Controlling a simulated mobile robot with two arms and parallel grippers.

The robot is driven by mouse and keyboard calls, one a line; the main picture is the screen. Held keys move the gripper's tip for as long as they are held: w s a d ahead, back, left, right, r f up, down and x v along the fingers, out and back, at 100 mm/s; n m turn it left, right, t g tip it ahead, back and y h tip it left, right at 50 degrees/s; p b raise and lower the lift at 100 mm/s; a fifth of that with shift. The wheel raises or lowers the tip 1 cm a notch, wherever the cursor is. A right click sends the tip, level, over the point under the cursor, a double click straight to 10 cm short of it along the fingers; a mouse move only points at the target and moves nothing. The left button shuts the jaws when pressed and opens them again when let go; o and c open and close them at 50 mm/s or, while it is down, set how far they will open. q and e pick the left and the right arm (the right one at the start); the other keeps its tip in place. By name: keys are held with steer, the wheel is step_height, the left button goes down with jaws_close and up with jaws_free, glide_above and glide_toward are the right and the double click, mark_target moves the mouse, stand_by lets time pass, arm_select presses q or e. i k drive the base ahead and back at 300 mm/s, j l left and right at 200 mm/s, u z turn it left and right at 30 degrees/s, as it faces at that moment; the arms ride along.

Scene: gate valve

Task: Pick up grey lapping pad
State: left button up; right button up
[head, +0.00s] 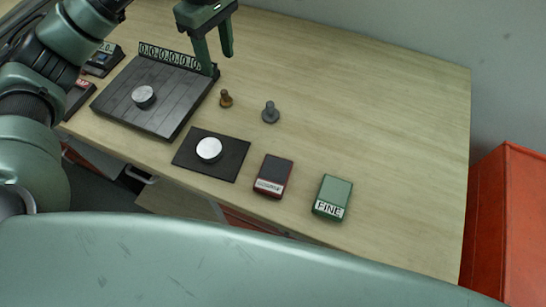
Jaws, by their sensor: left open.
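The grey lapping pad (270,112) appears to be the small grey piece with a round base and an upright knob, standing on the wooden table (370,120). A similar brown piece (226,99) stands just left of it. My left gripper (218,64) is open with nothing between its fingers. It points down, up and to the left of the grey pad in the picture and apart from it. Its fingers overlap the back right corner of a dark slatted plate in the picture; their height is hard to tell. My right gripper is out of view.
The dark plate (165,108) with a numbered back strip bears a silver disc (144,96). A black mat (230,165) bears another disc (209,150). A dark red box (273,176) and a green box labelled FINE (333,195) are near the front edge. The table's right side is clear.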

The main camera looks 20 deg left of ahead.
mark_target(271, 115)
steer(key=k+z, duration=0.2)
steer(key=z, duration=0.15)
steer(key=k+z, duration=0.2)
steer(key=z, duration=0.15)
